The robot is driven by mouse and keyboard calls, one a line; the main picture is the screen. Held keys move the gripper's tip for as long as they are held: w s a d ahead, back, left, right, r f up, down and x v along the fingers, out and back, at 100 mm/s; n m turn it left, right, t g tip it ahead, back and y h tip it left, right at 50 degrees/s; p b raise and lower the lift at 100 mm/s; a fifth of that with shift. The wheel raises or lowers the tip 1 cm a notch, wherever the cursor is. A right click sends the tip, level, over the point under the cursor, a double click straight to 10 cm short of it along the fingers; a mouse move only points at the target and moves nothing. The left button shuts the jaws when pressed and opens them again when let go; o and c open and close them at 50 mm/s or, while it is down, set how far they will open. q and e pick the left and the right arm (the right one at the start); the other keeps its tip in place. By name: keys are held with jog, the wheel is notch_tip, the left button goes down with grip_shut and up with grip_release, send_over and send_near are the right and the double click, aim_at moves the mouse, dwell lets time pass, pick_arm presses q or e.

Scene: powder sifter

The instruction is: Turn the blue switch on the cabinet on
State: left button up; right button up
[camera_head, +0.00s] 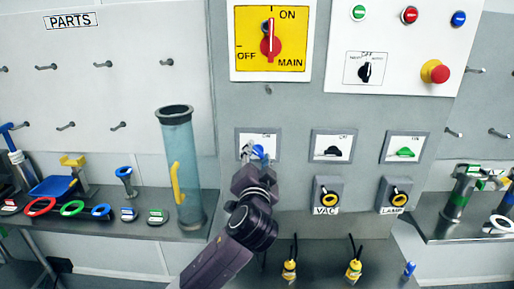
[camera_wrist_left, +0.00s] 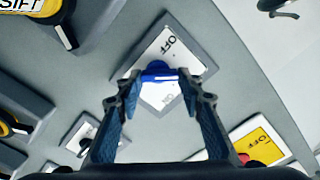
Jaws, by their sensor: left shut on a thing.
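The blue switch (camera_head: 258,151) sits on a white plate with a grey frame, at the left of a row of switches on the grey cabinet (camera_head: 300,110). My left gripper (camera_head: 252,153) reaches up to it from below and is shut on it, hiding part of the plate. In the left wrist view the blue switch (camera_wrist_left: 158,69) lies between the two fingertips (camera_wrist_left: 160,79). The word OFF shows on one side of the plate; the other label is partly hidden. I cannot tell clearly which way the switch points. My right gripper is not in view.
A black switch (camera_head: 332,152) and a green switch (camera_head: 404,153) stand to the right. Below are VAC (camera_head: 327,196) and LAMP (camera_head: 397,197) knobs. The yellow MAIN switch (camera_head: 270,42) is above. A clear blue cylinder (camera_head: 180,150) stands close on the left.

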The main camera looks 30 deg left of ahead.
pick_arm(q)
jog(key=m+p, duration=0.4)
jog(key=m, duration=0.1)
jog(key=shift+w+d+m, duration=0.1)
jog(key=shift+d+m, duration=0.05)
jog(key=shift+m, duration=0.15)
jog(key=m+p, duration=0.2)
jog(key=shift+m, duration=0.3)
jog(key=shift+f+m+p, duration=0.15)
jog(key=shift+m+p, duration=0.25)
jog(key=shift+m, duration=0.1)
jog(key=shift+f, duration=0.1)
jog(key=o, duration=1.2)
jog(key=shift+d, duration=0.1)
jog(key=shift+c, duration=0.2)
